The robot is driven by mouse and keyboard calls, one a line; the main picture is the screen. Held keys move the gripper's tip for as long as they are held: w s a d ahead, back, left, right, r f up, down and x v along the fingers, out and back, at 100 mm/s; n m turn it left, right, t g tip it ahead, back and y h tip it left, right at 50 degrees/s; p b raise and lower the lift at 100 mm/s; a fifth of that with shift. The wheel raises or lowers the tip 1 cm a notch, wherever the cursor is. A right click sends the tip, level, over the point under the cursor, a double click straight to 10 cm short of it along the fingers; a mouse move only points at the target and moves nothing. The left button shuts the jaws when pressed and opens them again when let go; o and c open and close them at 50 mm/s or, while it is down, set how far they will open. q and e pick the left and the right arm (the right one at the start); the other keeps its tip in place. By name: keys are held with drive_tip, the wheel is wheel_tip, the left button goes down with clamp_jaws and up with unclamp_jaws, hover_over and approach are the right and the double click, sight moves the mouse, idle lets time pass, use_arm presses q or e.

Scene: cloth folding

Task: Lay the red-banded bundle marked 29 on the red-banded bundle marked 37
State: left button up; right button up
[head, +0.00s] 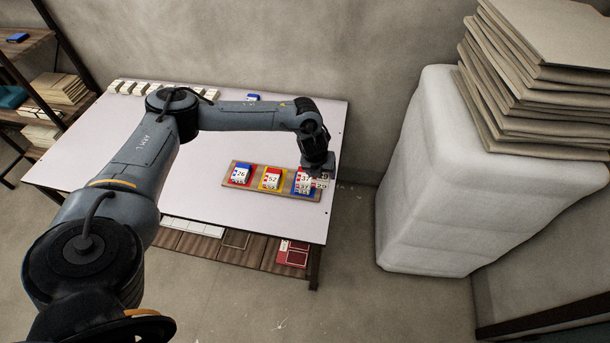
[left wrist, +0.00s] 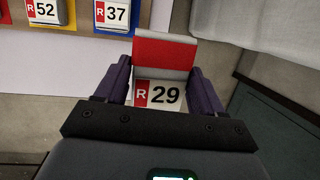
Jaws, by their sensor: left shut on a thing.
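My left gripper (head: 319,170) is shut on the bundle marked 29, white with a red band (left wrist: 157,95). It also shows in the head view (head: 322,181), small and partly hidden by the gripper. The gripper holds it at the right end of the wooden tray. The bundle marked 37, with a red label, (head: 305,177) lies in the blue compartment at the tray's right end. In the left wrist view it (left wrist: 113,14) is up and left of the held bundle, apart from it in the picture. My right gripper is not in view.
The tray (head: 255,191) also holds the bundle marked 26 (head: 240,174) in red and the one marked 52 (head: 270,179) in yellow. Several white bundles (head: 140,88) line the table's back left. A white wrapped block (head: 425,190) stands right of the table, carrying stacked cardboard (head: 535,90).

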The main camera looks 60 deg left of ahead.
use_arm(q)
drive_tip(key=b, duration=0.1)
hover_over(304, 176)
wheel_tip(304, 176, down, 6)
drive_tip(key=shift+w+f, duration=0.1)
drive_tip(key=shift+a+f+b, duration=0.1)
drive_tip(key=shift+f+b, duration=0.25)
drive_tip(key=shift+f, duration=1.7)
drive_tip(key=shift+f, duration=0.1)
drive_tip(key=shift+f, duration=0.15)
drive_tip(key=o, duration=1)
drive_tip(key=shift+o, duration=0.3)
